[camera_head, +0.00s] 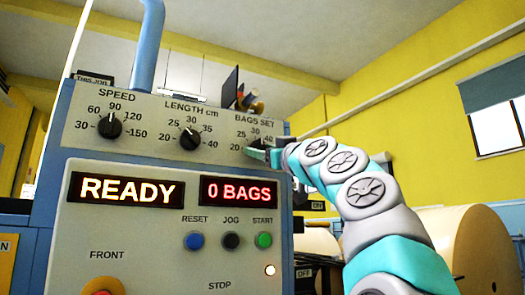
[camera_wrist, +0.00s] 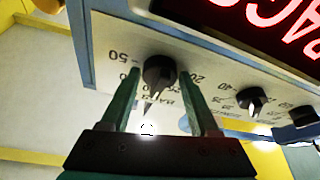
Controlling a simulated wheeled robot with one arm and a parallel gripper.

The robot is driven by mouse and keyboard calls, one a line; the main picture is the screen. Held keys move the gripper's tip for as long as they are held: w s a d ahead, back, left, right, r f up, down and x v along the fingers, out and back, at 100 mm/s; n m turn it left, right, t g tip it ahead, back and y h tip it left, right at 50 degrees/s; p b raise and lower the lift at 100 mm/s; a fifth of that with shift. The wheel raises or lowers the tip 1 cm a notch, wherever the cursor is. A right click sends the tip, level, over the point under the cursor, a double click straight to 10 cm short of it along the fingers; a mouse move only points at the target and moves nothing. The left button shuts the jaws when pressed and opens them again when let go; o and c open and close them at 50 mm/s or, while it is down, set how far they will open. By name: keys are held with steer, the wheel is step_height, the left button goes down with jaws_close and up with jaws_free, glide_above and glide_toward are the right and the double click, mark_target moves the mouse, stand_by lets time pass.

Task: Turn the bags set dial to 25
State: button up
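The bags set dial is a black knob (camera_wrist: 160,72) on the beige panel, seen upside down in the wrist view. Its "20" and "50" marks show on opposite sides. The pointed part faces down in that picture, toward the scale's middle; the exact setting cannot be read. My gripper (camera_wrist: 158,72) has its two green fingers on either side of the knob, with small gaps apparently left, so it looks open. In the head view my gripper (camera_head: 262,153) is at the panel's right end, and it hides most of this dial below the "BAGS SET" label.
The length dial (camera_head: 189,139) and speed dial (camera_head: 109,126) sit left of it. Below are the "READY" display (camera_head: 126,190), the "0 BAGS" display (camera_head: 238,191), and reset (camera_head: 194,240), jog (camera_head: 231,240) and start (camera_head: 264,240) buttons. A large kraft roll (camera_head: 470,240) stands at right.

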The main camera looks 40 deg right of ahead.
jaws_close()
steer(key=shift+n, duration=0.4)
stand_by(0.4)
steer(key=shift+n+y+b, duration=0.3)
steer(key=shift+n+y, duration=0.3)
steer(key=shift+n, duration=0.3)
stand_by(0.3)
steer(key=shift+r+n+y, duration=0.15)
steer(key=shift+n+y, duration=0.25)
steer(key=shift+n, duration=0.2)
stand_by(0.7)
steer(key=shift+d, duration=0.1)
steer(key=shift+p, duration=0.3)
steer(key=shift+n, duration=0.4)
